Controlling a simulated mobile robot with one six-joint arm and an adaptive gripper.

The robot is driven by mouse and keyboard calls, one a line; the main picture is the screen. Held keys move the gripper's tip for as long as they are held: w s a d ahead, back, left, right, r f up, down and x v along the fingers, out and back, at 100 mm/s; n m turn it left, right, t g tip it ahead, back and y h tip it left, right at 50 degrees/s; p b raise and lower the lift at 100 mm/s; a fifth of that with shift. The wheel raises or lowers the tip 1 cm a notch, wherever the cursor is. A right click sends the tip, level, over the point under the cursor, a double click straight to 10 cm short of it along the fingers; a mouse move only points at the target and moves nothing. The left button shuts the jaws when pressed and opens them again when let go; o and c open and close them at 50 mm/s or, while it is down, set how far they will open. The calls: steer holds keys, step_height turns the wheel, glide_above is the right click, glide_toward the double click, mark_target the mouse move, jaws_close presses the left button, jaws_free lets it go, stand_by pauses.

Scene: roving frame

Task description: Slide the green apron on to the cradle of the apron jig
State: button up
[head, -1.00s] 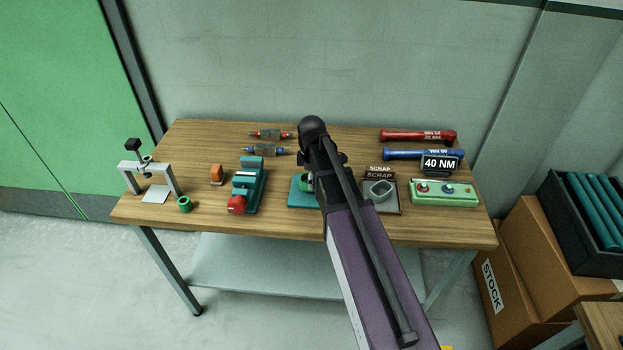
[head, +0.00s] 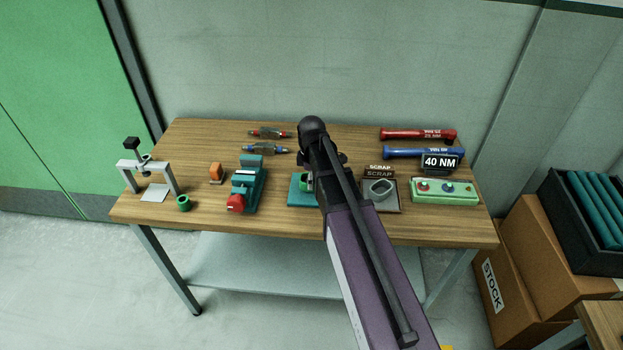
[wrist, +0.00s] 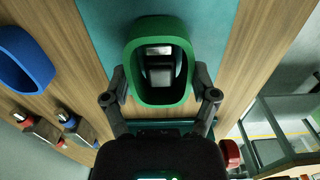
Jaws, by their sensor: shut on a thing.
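The green apron (wrist: 139,60) is a rounded, open ring in the wrist view, upper middle. My gripper (wrist: 160,96) is shut on it, one finger on each side of its near part. The apron jig (head: 303,195) has a teal base plate (wrist: 215,25), which lies beneath the apron. Its metal cradle (wrist: 159,75) shows through the apron's opening. I cannot tell whether the apron is around the cradle or just above it. My arm hides much of the jig in the head view.
A blue ring (wrist: 25,62) lies beside the plate. A teal vise (head: 246,185) stands left of the jig, and a scrap tray (head: 396,209) right. A small press (head: 165,172) and a green ring (head: 183,203) are far left.

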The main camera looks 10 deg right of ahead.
steer(key=shift+f+b, duration=0.55)
steer(key=shift+f, duration=0.05)
steer(key=o, duration=1)
steer(key=shift+r, duration=0.15)
step_height(320, 180, up, 9)
steer(key=p, duration=0.9)
steer(key=shift+r+p, duration=0.2)
steer(key=shift+p, duration=0.15)
stand_by(1.0)
